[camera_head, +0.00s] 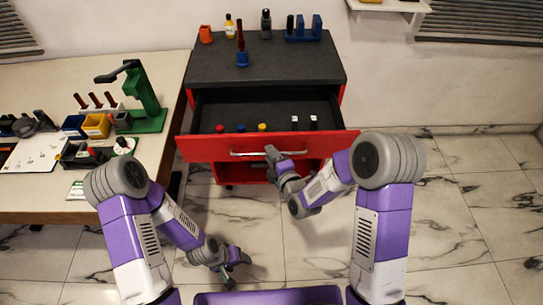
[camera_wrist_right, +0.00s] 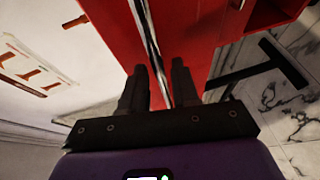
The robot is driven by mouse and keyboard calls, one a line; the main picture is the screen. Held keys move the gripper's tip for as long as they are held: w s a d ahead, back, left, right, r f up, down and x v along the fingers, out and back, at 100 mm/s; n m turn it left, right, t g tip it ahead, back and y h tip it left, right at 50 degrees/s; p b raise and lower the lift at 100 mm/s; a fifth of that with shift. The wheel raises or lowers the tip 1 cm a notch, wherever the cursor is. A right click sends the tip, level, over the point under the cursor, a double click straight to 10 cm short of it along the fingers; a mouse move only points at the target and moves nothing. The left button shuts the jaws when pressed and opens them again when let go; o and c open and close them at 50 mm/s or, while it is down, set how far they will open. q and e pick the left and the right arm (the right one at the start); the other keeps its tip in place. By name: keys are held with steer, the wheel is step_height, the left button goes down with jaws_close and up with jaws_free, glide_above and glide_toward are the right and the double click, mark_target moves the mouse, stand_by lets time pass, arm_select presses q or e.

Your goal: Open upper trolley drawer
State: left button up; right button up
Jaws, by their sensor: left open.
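The red trolley with a dark top (camera_head: 265,62) stands at the back middle. Its upper drawer (camera_head: 265,144) is pulled well out, and its dark inside shows. A silver bar handle (camera_head: 245,153) runs along the red drawer front. My right gripper (camera_head: 275,158) is at the right part of this handle. In the right wrist view, its two dark fingers (camera_wrist_right: 159,80) stand apart on either side of the silver handle (camera_wrist_right: 150,40), with a gap showing between them. My left gripper (camera_head: 238,265) is open and empty, low over the floor in front of the trolley.
Small coloured items (camera_head: 262,127) lie in the drawer. Bottles and holders stand on the trolley top. A table (camera_head: 40,85) at the left bears a green stand (camera_head: 145,100), bins and tools. The marble floor (camera_head: 465,190) at the right is clear.

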steer(key=shift+o, duration=0.3)
steer(key=shift+s, duration=0.1)
steer(key=p+v, duration=0.2)
steer(key=v, duration=0.5)
steer(key=shift+s, duration=0.2)
steer(key=s+d+f+m+g+h+p, duration=0.1)
steer(key=s+f+m+g+p, duration=0.2)
steer(key=s+f+m+g, duration=0.4)
steer(key=s+d+f+m+g+p, duration=0.2)
steer(key=s+f+m+g+p, duration=0.2)
steer(key=s+f+m+g, duration=0.3)
steer(key=s+f+m, duration=0.1)
steer(key=s+m, duration=0.4)
steer(key=m, duration=0.5)
steer(key=shift+d+f+h, duration=0.3)
steer(key=shift+h, duration=0.1)
stand_by(3.6)
